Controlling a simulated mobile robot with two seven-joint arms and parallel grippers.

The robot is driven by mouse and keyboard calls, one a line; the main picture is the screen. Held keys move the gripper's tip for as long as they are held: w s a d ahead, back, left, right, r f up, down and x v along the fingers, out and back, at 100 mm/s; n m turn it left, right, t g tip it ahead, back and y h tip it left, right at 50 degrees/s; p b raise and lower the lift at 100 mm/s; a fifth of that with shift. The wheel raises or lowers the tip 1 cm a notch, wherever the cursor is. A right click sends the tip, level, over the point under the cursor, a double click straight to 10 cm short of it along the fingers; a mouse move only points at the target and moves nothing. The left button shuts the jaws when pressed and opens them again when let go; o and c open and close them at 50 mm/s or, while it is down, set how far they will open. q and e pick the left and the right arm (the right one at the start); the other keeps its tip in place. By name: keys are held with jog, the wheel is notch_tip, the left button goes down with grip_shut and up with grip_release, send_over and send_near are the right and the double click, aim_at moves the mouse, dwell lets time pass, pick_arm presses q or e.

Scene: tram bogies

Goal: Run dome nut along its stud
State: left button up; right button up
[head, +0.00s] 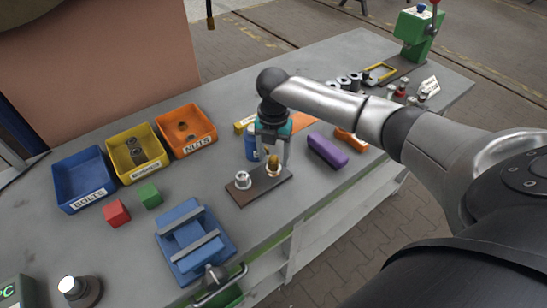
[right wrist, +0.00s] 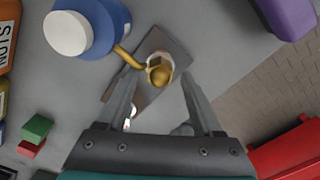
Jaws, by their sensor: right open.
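The brass dome nut (head: 273,160) stands upright at the right end of a brown plate (head: 257,188), over a pale collar; its stud is hidden. A silver nut or stud (head: 242,180) stands at the plate's left end. My right gripper (head: 274,165) is open and points down over the brass nut. In the right wrist view, the dome nut (right wrist: 160,74) lies between the two fingers of my gripper (right wrist: 158,80), with a gap on both sides. I cannot tell how far down the fingers reach. My left gripper is not in view.
A blue oil can (right wrist: 97,28) with a brass spout is close beside the plate. A purple block (head: 327,150) lies to the right. A blue vise (head: 195,243), red cube (head: 117,213) and green cube (head: 150,196) are to the left. An orange nuts bin (head: 205,149) stands behind.

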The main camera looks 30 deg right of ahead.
jog(key=shift+f, duration=0.5)
grip_shut()
dwell(0.3)
